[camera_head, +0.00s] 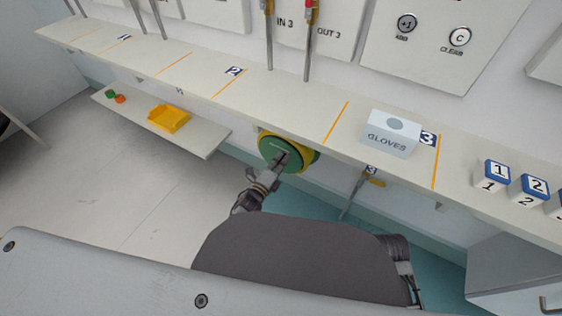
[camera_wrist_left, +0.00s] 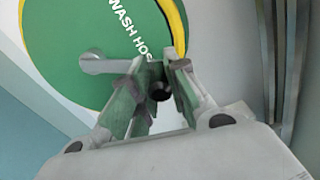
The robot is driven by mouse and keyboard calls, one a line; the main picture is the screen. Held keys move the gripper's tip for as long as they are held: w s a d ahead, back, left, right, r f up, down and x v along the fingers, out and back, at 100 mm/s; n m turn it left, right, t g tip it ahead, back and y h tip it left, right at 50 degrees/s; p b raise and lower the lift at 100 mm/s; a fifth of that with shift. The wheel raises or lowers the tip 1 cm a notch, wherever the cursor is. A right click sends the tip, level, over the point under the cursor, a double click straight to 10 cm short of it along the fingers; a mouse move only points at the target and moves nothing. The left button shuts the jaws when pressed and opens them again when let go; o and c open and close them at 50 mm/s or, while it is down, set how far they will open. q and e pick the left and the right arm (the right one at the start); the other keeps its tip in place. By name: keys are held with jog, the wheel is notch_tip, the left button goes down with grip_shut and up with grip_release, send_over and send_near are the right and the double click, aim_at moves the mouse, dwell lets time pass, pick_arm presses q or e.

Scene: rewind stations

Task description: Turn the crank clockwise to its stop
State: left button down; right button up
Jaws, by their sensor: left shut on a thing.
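The crank is on a round green reel face (camera_head: 276,148) with a yellow rim, mounted under the bench edge. In the left wrist view the green face (camera_wrist_left: 75,45) carries white lettering that reads in part "WASH HOS". A grey crank arm (camera_wrist_left: 100,64) runs across it toward a dark round knob (camera_wrist_left: 160,88). My left gripper (camera_head: 281,162) reaches up to the reel. In the left wrist view its fingers (camera_wrist_left: 157,90) are closed around the dark knob, which is the crank's handle. The fingers hide part of the handle.
The long bench (camera_head: 290,105) overhangs the reel. A gloves box (camera_head: 391,135) and numbered blocks (camera_head: 494,175) stand on it. A lower shelf (camera_head: 200,142) at left holds a yellow tray (camera_head: 169,118). A hose nozzle (camera_head: 354,192) hangs to the right of the reel. The floor at left is clear.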

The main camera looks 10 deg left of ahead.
pick_arm(q)
jog(key=shift+d, duration=0.2)
jog(key=shift+s+d, duration=0.1)
jog(key=c, duration=1.3)
grip_release()
jog(key=shift+c, duration=0.2)
jog(key=shift+f, duration=0.1)
jog(key=shift+v, duration=0.8)
jog(key=v, duration=1)
jog(key=shift+s, duration=0.15)
